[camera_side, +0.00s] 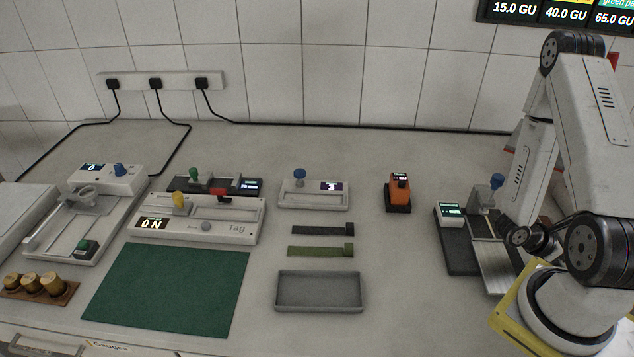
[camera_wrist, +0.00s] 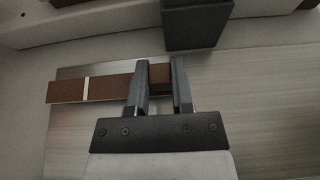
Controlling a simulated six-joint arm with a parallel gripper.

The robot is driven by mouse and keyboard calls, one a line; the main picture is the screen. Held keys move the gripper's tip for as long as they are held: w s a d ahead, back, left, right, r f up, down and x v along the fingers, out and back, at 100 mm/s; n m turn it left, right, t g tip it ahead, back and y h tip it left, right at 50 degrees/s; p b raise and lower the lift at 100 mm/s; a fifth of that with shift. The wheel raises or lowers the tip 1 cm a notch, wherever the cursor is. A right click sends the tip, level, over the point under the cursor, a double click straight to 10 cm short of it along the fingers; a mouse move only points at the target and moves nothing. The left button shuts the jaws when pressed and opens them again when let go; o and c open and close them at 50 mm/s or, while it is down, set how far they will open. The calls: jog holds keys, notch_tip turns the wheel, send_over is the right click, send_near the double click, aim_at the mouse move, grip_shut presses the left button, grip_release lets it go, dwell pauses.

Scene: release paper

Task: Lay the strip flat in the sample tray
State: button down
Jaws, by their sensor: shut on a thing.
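The strip (camera_wrist: 65,92) is brown with a pale band across it and a block at its right end. It lies over a brushed metal plate (camera_wrist: 245,100) in the wrist view. My gripper (camera_wrist: 159,66) has its two fingers on either side of the block end and is shut on it. I cannot tell whether the strip touches the plate. In the side view my gripper and this strip are hidden or too small to make out at the right-hand device. The sample tray (camera_side: 319,307), grey and shallow, looks empty at the front middle of the bench.
A dark strip (camera_side: 318,230) and a green strip (camera_side: 315,251) lie behind the tray. A green mat (camera_side: 168,290) lies left of the tray. Bench right of the tray is clear.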

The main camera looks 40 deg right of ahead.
jog(key=shift+f, duration=0.8)
jog(key=shift+f, duration=0.1)
jog(key=c, duration=0.5)
grip_release()
jog(key=shift+v, duration=6.05)
